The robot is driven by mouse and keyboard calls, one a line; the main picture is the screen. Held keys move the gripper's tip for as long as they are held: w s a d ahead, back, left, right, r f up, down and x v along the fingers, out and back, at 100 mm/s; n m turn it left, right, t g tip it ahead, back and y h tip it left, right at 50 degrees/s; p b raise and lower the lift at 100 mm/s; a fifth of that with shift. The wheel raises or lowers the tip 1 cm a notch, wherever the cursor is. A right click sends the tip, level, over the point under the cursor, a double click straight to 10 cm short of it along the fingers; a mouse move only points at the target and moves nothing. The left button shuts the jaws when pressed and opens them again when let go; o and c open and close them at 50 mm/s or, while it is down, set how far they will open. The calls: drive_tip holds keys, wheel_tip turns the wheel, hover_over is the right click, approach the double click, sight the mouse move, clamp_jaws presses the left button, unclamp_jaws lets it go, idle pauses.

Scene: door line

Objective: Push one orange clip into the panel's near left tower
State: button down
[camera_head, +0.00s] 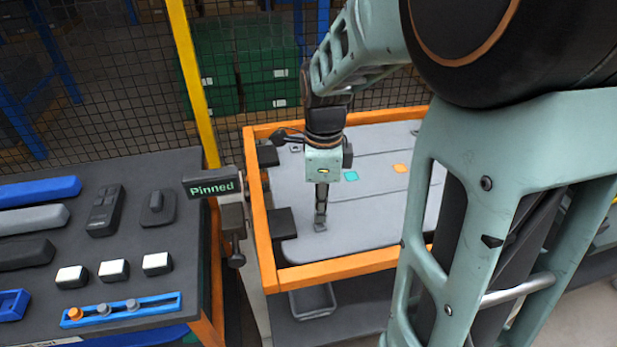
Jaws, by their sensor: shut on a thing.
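The panel (375,215) is a light grey sheet lying in an orange-rimmed cart. My gripper (321,217) points straight down over the panel's near left part. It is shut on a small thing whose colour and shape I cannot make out. A small grey raised piece (320,227), which looks like the near left tower, is right at the fingertips. I cannot tell whether what I hold touches it or sits in it. One orange clip (75,314) stands at the left end of a blue rack (155,306) on the left bench, beside two grey pieces.
The cart's orange rim (340,269) runs around the panel. A sign reading "Pinned" (213,186) stands at its left. The dark bench (150,255) holds blocks, a handset and white-topped cubes. My arm hides the panel's right side.

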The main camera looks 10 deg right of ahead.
drive_tip(key=shift+f+b, duration=0.9)
drive_tip(key=shift+f, duration=0.45)
idle(1.2)
idle(0.4)
drive_tip(key=c, duration=1.9)
unclamp_jaws()
drive_tip(key=shift+c, duration=0.2)
wheel_tip(320, 180, up, 12)
